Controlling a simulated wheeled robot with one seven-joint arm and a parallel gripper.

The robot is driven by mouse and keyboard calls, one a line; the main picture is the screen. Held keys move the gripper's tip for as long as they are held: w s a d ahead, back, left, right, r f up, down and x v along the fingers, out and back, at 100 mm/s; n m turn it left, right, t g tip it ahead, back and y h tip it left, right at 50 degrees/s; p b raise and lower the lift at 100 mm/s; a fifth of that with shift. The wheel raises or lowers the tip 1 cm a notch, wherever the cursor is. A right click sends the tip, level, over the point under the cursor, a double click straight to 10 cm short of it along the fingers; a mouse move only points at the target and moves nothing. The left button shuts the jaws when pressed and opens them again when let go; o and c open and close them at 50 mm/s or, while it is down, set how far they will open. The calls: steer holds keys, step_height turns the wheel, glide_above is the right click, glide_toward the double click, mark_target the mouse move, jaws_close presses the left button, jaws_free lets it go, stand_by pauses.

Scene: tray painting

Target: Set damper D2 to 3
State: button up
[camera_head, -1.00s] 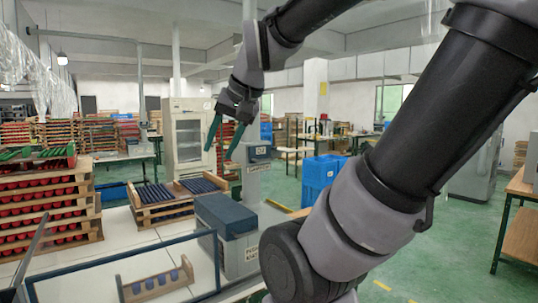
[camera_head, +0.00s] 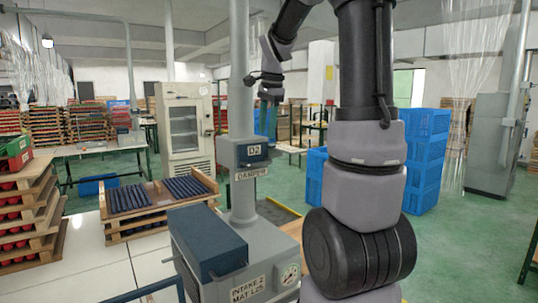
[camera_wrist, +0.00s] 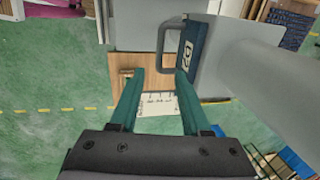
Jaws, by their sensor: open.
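Damper D2 is a grey box with a dark blue plate marked D2 (camera_head: 254,150) on a vertical grey pipe, with a DAMPER label below it. In the wrist view its blue D2 face (camera_wrist: 190,48) is just beyond the right fingertip, and a grey loop-shaped handle (camera_wrist: 163,50) lies ahead between the fingertips. A pale plate with marks (camera_wrist: 158,104) shows lower down between the fingers; its marks are too small to read. My gripper (camera_wrist: 158,72) is open with nothing between its green fingers. In the head view it (camera_head: 270,100) hangs just above and behind the box, partly hidden.
The grey intake cabinet with a blue top (camera_head: 208,242) stands below the damper. A wooden rack of dark blue rods (camera_head: 160,203) is to its left, and stacked wooden trays (camera_head: 30,225) are at the far left. Blue crates (camera_head: 427,160) stand at the right. The pipe (camera_wrist: 255,75) fills the wrist view's right side.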

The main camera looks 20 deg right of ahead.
mark_target(264, 162)
steer(key=f, duration=0.3)
steer(key=w+f, duration=0.1)
steer(key=f, duration=0.5)
steer(key=shift+w+a+f, duration=0.2)
steer(key=shift+w+f, duration=0.1)
steer(key=shift+w, duration=0.1)
jaws_close()
steer(key=shift+r, duration=0.1)
stand_by(0.8)
